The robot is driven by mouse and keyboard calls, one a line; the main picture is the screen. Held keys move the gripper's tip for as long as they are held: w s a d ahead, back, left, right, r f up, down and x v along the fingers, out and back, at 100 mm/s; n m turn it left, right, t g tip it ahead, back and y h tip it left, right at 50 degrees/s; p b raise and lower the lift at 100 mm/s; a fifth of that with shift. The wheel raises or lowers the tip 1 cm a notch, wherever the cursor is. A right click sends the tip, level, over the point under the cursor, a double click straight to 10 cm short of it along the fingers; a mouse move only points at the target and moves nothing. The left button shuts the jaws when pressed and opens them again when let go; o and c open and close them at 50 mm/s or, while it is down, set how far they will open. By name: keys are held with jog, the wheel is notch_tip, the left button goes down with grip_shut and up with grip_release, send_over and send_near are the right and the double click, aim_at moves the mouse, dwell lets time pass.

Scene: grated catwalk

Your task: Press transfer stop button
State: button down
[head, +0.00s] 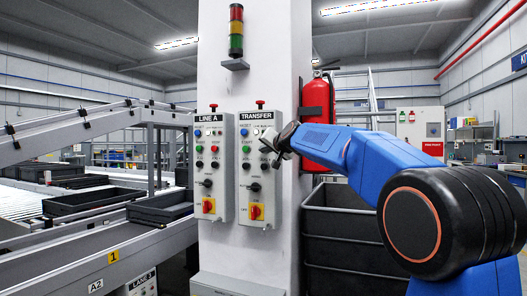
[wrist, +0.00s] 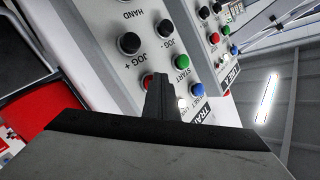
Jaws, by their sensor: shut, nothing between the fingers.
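The transfer panel (head: 258,190) is a grey box on the white column, with a TRANSFER label at its top. Its red stop button (wrist: 147,81) shows in the wrist view, partly covered by my fingers. In the head view my gripper hides that spot. My gripper (head: 268,143) is shut and empty, at the upper right of the panel; it also shows in the wrist view (wrist: 160,80), with the fingertips over or right beside the red button. I cannot tell whether they touch it. The green start button (wrist: 182,62) and blue reset button (wrist: 197,90) are close by.
The Line A panel (head: 213,190) hangs left of the transfer panel. Black jog buttons (wrist: 130,43) lie near my fingers. A fire extinguisher (head: 318,95) hangs on the column's right side, behind my arm. A conveyor (head: 100,240) with dark trays stands at left.

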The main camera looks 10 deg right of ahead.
jog(key=shift+s+a, duration=0.65)
jog(key=shift+s, duration=0.35)
jog(key=s+a, duration=0.1)
jog(key=s, duration=0.1)
jog(key=s+a, duration=0.2)
dwell(0.4)
dwell(0.6)
jog(key=s+d+f+n+g+h, duration=0.1)
jog(key=s+d+f+n+g, duration=0.1)
jog(key=s+f, duration=1.3)
jog(key=s+d+f+n+g, duration=0.1)
jog(key=s+f+g, duration=0.4)
jog(key=s+f, duration=1.1)
jog(key=s+d+f+n+g+h, duration=0.1)
jog(key=s+d+f+g, duration=0.3)
jog(key=s+f, duration=1.2)
jog(key=s+n, duration=0.1)
jog(key=s, duration=0.6)
jog(key=shift+s+n+h, duration=0.15)
jog(key=shift+n+h, duration=0.15)
jog(key=shift+d, duration=0.1)
